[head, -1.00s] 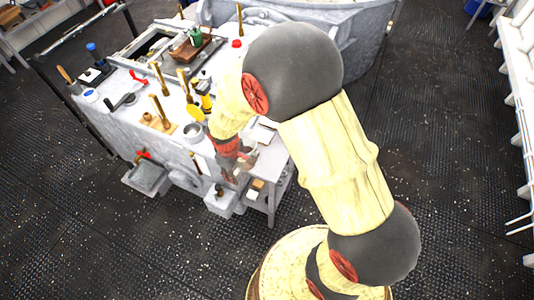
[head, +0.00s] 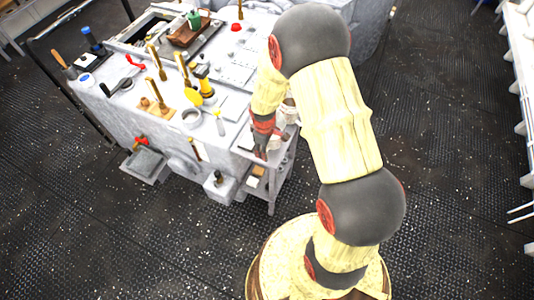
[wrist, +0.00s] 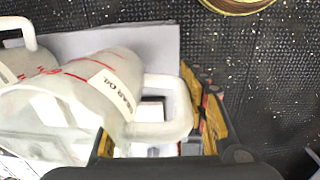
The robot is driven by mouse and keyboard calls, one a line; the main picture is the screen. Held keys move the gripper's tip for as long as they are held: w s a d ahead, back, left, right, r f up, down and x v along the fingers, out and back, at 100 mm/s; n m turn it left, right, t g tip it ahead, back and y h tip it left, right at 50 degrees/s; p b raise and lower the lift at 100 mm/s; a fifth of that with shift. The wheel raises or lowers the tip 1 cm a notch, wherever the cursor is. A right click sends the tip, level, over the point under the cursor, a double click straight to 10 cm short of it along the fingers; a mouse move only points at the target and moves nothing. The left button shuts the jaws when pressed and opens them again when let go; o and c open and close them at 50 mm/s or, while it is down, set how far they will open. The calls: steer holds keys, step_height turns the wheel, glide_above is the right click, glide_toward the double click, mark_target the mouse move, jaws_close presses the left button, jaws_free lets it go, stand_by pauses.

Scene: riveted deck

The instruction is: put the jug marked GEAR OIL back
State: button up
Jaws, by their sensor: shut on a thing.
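The white jug marked GEAR OIL (wrist: 108,82) fills the left middle of the wrist view, with its label readable and its handle toward the right. My gripper (wrist: 158,132) is shut on the jug's handle, with a yellow-and-black finger on either side. A second pale jug (wrist: 14,62) with a white handle shows in part at the left edge, close to the first. In the head view my gripper (head: 262,145) is at the small side stand (head: 280,168); my arm largely hides the jugs there.
The grey workbench (head: 150,118) left of my gripper carries several tools, a yellow spoon-like tool (head: 194,97) and a round grey cup (head: 191,117). Grey boxes (head: 220,186) stand low at its front. The dark floor at right is open.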

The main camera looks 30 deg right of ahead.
steer(key=shift+w+d+f+b, duration=0.1)
steer(key=shift+f+b, duration=0.1)
steer(key=shift+f, duration=0.4)
steer(key=shift+s+d+f+b, duration=0.1)
steer(key=shift+f+b, duration=0.15)
steer(key=shift+f, duration=0.4)
steer(key=shift+w+d+f+b, duration=0.1)
steer(key=shift+f+b, duration=0.1)
steer(key=shift+f, duration=0.4)
steer(key=shift+f, duration=0.1)
steer(key=o, duration=1.6)
steer(key=shift+c, duration=0.2)
